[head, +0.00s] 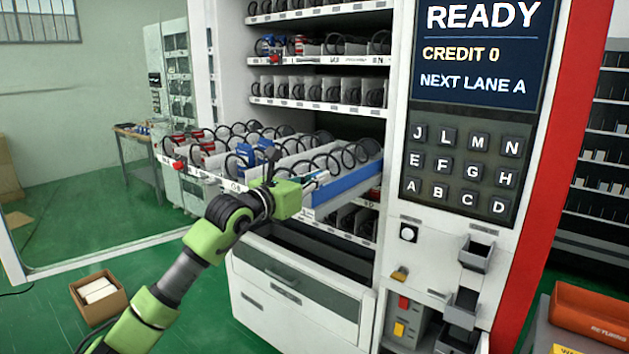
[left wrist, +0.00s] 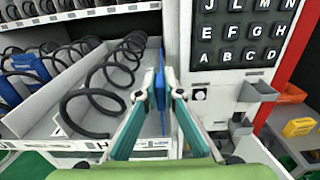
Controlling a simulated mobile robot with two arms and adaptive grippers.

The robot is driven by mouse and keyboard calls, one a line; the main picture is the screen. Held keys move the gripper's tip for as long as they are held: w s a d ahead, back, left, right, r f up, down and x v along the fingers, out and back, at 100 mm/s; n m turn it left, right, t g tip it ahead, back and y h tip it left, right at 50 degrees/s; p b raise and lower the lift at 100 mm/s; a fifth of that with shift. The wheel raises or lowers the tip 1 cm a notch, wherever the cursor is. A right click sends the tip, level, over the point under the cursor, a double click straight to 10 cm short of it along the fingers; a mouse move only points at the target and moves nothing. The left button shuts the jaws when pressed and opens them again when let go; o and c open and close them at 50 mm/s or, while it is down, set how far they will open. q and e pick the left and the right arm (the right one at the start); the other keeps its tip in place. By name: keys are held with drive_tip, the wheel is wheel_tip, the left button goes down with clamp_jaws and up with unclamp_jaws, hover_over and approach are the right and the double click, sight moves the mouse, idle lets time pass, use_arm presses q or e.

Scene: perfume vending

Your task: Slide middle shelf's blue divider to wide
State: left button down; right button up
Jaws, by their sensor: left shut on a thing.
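The middle shelf (head: 228,186) is pulled out of the vending machine and holds rows of black spirals between pale walls. A long blue divider (head: 345,186) runs front to back at its right side. It also shows edge-on in the left wrist view (left wrist: 161,72). My left gripper (head: 319,179) is at the shelf's front right corner. Its fingers, also in the left wrist view (left wrist: 160,92), are shut on the front end of the blue divider. The fingers hide part of that end. My right gripper is in neither view.
The keypad panel (head: 460,165) stands close to the right of the shelf. Stocked shelves (head: 320,108) are above, and a white drawer front (head: 295,292) is below. A cardboard box (head: 98,297) sits on the green floor; an orange returns bin (head: 590,315) is at lower right.

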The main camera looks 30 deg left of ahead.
use_arm(q)
drive_tip(key=c, duration=2.2)
unclamp_jaws()
drive_tip(key=shift+w+d, duration=0.1)
drive_tip(key=shift+d, duration=0.25)
drive_tip(key=shift+o, duration=0.2)
drive_tip(key=shift+d, duration=0.2)
drive_tip(key=shift+a, duration=0.35)
drive_tip(key=s, duration=1.2)
drive_tip(key=shift+a, duration=0.2)
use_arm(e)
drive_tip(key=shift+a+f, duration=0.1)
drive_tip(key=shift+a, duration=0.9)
use_arm(q)
drive_tip(key=shift+w, duration=0.1)
